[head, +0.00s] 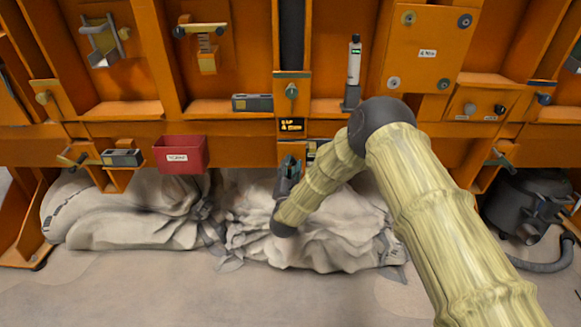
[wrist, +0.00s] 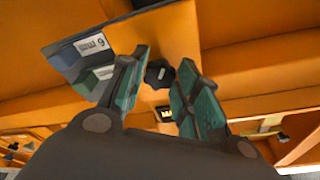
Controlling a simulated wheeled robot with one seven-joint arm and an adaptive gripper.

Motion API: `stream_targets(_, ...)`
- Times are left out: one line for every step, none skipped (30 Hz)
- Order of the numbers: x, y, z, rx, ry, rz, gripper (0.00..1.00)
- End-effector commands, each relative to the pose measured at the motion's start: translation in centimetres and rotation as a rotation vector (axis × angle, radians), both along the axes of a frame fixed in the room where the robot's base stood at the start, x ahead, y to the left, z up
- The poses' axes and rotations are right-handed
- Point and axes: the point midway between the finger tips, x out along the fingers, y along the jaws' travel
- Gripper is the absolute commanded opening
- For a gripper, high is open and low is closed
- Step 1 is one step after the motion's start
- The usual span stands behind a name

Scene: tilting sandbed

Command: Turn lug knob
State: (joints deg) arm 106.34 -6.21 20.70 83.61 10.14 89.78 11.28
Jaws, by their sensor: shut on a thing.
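In the wrist view the knob (wrist: 159,72) shows in the gap between my fingertips. In the wrist view my gripper (wrist: 165,62) has teal pads part way together. I cannot see the pads touching the knob.
A white-and-dark bottle-like device (head: 353,75) stands to the right. A red bin (head: 181,155) hangs at the left. Pale sacks (head: 330,235) lie below the frame.

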Motion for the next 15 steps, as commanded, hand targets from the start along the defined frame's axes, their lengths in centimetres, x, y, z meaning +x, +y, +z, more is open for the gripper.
stream_targets(-0.06,0.12,-0.12,-0.025,0.002,-0.001,0.08)
stream_targets(-0.06,0.11,-0.13,-0.04,0.002,-0.004,0.08)
stream_targets(-0.06,0.09,-0.14,-0.056,0.002,-0.007,0.08)
stream_targets(-0.06,0.09,-0.14,-0.068,0.002,-0.009,0.08)
stream_targets(-0.06,0.07,-0.16,-0.079,0.002,-0.011,0.08)
stream_targets(-0.05,0.04,-0.18,-0.092,0.002,-0.014,0.08)
stream_targets(-0.05,0.03,-0.18,-0.098,0.002,-0.015,0.08)
stream_targets(-0.05,0.02,-0.2,-0.107,0.002,-0.016,0.08)
stream_targets(-0.06,0.02,-0.2,-0.115,0.002,-0.018,0.08)
stream_targets(-0.06,0.02,-0.21,-0.121,0.002,-0.019,0.08)
stream_targets(-0.06,0.03,-0.22,-0.125,0.002,-0.019,0.08)
stream_targets(-0.07,0.03,-0.23,-0.128,0.003,-0.02,0.08)
stream_targets(-0.07,0.03,-0.23,-0.132,0.003,-0.02,0.08)
stream_targets(-0.07,0.03,-0.25,-0.134,0.003,-0.021,0.08)
stream_targets(-0.07,0.03,-0.25,-0.134,0.003,-0.021,0.08)
